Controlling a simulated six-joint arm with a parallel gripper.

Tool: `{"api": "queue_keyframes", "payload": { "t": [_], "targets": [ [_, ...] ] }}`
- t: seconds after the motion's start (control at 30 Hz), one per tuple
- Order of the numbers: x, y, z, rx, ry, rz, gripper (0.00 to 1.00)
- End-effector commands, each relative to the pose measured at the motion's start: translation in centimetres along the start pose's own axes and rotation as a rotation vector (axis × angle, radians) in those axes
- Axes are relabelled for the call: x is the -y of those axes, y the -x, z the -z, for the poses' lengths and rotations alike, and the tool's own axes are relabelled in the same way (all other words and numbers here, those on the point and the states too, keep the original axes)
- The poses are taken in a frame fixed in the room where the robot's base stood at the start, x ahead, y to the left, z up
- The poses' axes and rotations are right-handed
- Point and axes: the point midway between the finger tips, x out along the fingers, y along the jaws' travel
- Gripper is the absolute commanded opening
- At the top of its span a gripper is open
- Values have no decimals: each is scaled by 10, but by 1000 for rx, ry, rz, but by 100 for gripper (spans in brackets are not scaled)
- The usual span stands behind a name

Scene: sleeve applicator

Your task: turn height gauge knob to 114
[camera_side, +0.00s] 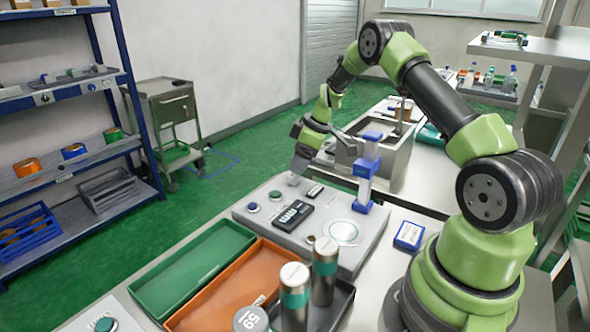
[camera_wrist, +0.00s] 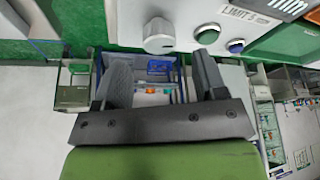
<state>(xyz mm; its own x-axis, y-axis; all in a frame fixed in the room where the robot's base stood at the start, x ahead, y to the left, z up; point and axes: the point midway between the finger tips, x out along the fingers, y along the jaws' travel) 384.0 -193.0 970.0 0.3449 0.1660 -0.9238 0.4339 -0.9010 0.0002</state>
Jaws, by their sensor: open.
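The pale grey knob (camera_wrist: 159,36) stands at the panel's edge in the wrist view, just past my fingertips. The grey panel (camera_side: 268,229) carries a dark display (camera_side: 293,214), whose reading is too small to tell.
A green button (camera_wrist: 207,33) and a blue button (camera_wrist: 236,46) sit beside the knob, near a "LIMIT 3" label (camera_wrist: 246,16). A blue and white sleeve stand (camera_side: 366,172) rises from the panel's right. Green (camera_side: 190,268) and orange (camera_side: 222,303) trays lie in front.

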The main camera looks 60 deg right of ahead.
Motion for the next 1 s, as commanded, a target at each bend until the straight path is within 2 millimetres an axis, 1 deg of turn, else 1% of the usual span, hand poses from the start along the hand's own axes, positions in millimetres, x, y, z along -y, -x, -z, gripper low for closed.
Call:
{"api": "queue_keyframes", "payload": {
  "t": [0.03,0.1,0.2,0.3,0.4,0.7,0.77,0.87,0.9,0.97,1.0],
  "targets": [
    [-1,12,0,-2,-1,-5,65],
    [-1,26,0,-2,0,-5,65],
    [-1,41,0,-1,0,-4,65],
    [0,52,0,-1,-1,-2,65],
    [0,56,0,1,0,-1,65],
    [0,57,0,1,0,0,65],
    [2,60,2,0,-1,-3,65],
    [10,75,12,-2,-9,-17,65],
    [16,85,19,-3,-13,-27,65],
    [31,102,31,-9,-44,-37,65],
    [44,115,40,-16,-73,-44,65]
  ]
}}
